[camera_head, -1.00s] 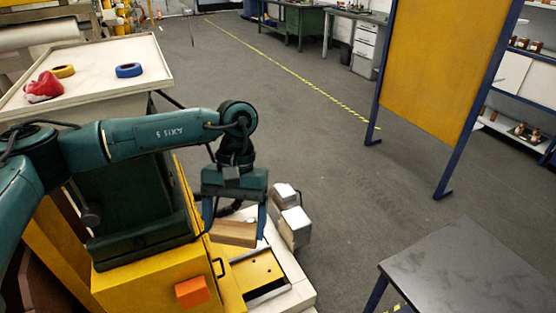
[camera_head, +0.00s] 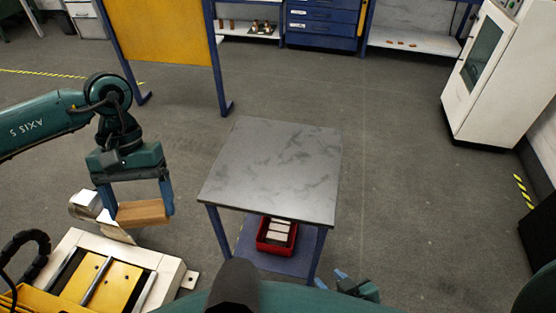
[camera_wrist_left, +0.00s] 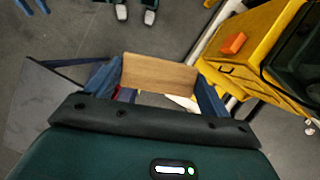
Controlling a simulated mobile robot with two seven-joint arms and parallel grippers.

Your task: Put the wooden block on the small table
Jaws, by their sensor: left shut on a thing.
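The wooden block (camera_head: 142,213) is a light brown bar held level between the blue fingers of my left gripper (camera_head: 138,206), left of the small table. In the left wrist view the block (camera_wrist_left: 158,73) spans the gap between the two fingers of my left gripper (camera_wrist_left: 157,88). The small table (camera_head: 275,165) has a bare, dark grey mottled top and blue legs, and stands in the middle of the head view. Part of my right gripper (camera_head: 342,281) shows at the bottom of the head view; whether it is open is unclear.
A red bin (camera_head: 277,235) with pale pieces sits on the table's lower shelf. A yellow and white machine (camera_head: 170,271) is below the held block. A yellow panel (camera_head: 160,40) stands behind, a white cabinet (camera_head: 497,75) at right. Floor right of the table is clear.

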